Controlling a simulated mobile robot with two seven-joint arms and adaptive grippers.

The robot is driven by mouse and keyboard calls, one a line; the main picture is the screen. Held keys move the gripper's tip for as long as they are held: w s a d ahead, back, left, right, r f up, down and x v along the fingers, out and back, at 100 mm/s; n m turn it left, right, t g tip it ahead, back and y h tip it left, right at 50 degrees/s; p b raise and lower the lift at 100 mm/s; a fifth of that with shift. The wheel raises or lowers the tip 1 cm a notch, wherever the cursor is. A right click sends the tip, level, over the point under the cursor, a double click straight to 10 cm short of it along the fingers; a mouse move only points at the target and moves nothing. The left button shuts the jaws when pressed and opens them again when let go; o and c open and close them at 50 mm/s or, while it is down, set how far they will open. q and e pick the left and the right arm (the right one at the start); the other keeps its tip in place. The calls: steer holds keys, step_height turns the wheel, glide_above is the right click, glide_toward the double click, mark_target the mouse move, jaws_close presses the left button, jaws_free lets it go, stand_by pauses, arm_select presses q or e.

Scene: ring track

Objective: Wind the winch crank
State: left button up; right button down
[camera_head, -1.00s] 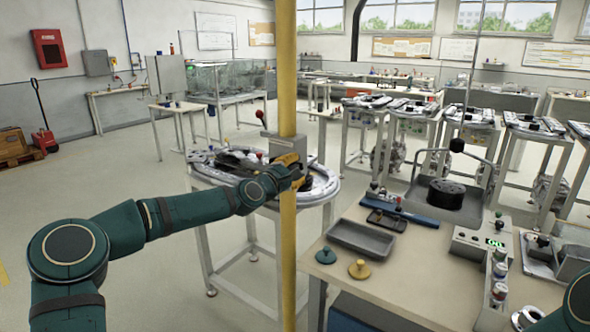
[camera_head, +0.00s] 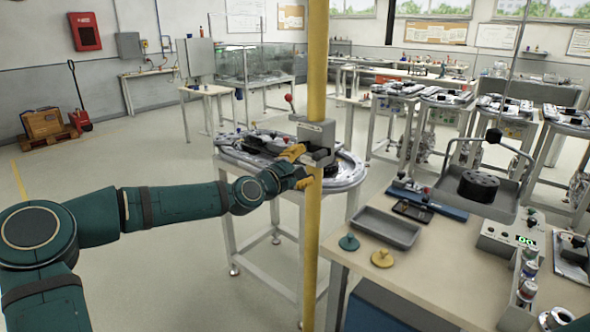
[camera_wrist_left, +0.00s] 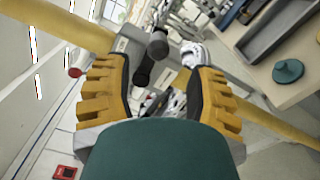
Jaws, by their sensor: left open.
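The winch (camera_head: 315,135) is a grey box fixed to the yellow post, with a red-knobbed lever at its upper left. In the left wrist view, the crank's black grip (camera_wrist_left: 143,70) shows between my fingers, just past their tips, below a round dark end. My left gripper (camera_head: 302,168) has yellow fingers and is in front of the post, just below the winch box. It is open, with fingers spread on both sides of the crank grip in the left wrist view (camera_wrist_left: 150,80); I see no clear contact. My right gripper is out of view.
A ring-track table (camera_head: 345,175) stands behind the post. A workbench (camera_head: 450,262) at the right holds a grey tray (camera_head: 386,228), teal and yellow knobbed discs and a control box (camera_head: 507,240). The floor at the left is mostly clear.

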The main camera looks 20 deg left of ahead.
mark_target(314, 159)
arm_select(q)
steer(key=shift+v, duration=1.65)
steer(key=w+d+m+p, duration=0.1)
steer(key=w+m+p, duration=0.2)
steer(key=m, duration=0.5)
steer(key=w+d+m+p, duration=0.1)
steer(key=w+m+p, duration=0.2)
steer(key=m, duration=0.4)
steer(key=w+d+m+p, duration=0.1)
steer(key=w+m+p, duration=0.2)
steer(key=m, duration=0.5)
steer(key=shift+w+d+m, duration=0.3)
steer(key=shift+w+d, duration=0.05)
steer(key=shift+w, duration=0.15)
steer(key=shift+c, duration=0.4)
jaws_close()
